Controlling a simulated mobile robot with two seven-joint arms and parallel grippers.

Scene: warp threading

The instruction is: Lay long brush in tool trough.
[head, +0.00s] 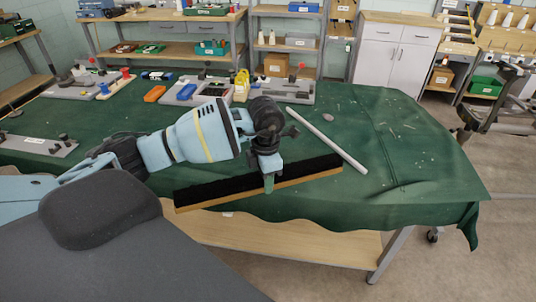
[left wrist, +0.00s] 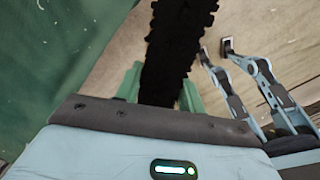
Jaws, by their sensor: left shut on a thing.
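The long brush (head: 215,189) has black bristles and a pale wooden back. In the left wrist view the black bristles (left wrist: 178,45) run up between the fingers (left wrist: 160,90). I cannot tell from these frames whether the brush touches the cloth. I cannot make out which thing is the tool trough. My right gripper is not seen.
A white rod (head: 326,139) lies on the green cloth (head: 420,150) right of my wrist. Behind stand grey trays (head: 300,92), a yellow bottle (head: 241,86) and an orange block (head: 154,94). A grey labelled plate (head: 35,146) lies at left.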

